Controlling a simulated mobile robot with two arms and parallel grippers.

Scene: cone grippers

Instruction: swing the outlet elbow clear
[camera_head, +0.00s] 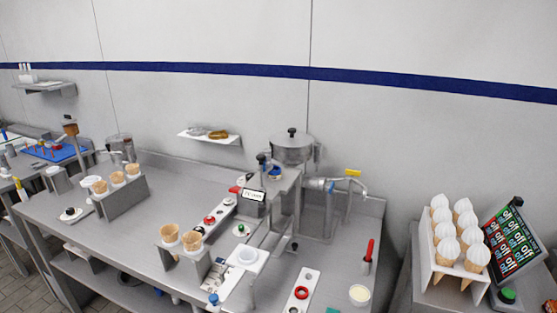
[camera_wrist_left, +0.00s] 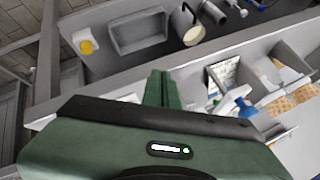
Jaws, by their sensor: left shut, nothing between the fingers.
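The outlet elbow (camera_head: 361,186) is a silvery bent pipe at the right of the filling machine in the head view. Its end turns downward. The lidded steel hopper (camera_head: 292,149) is to the left. My left gripper (camera_wrist_left: 160,74) shows in the left wrist view, its two green fingers pressed together with nothing between them. It is over the counter's front edge, and the elbow is not in that view. Neither gripper shows in the head view.
Wafer cones stand in a steel holder (camera_head: 184,265) and another holder (camera_head: 122,199). A red-handled tool (camera_head: 368,255) and a white cup (camera_head: 360,295) are right of the machine. A white rack (camera_head: 440,273) of filled cones stands farther right. A lower shelf holds a grey bin (camera_wrist_left: 138,35).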

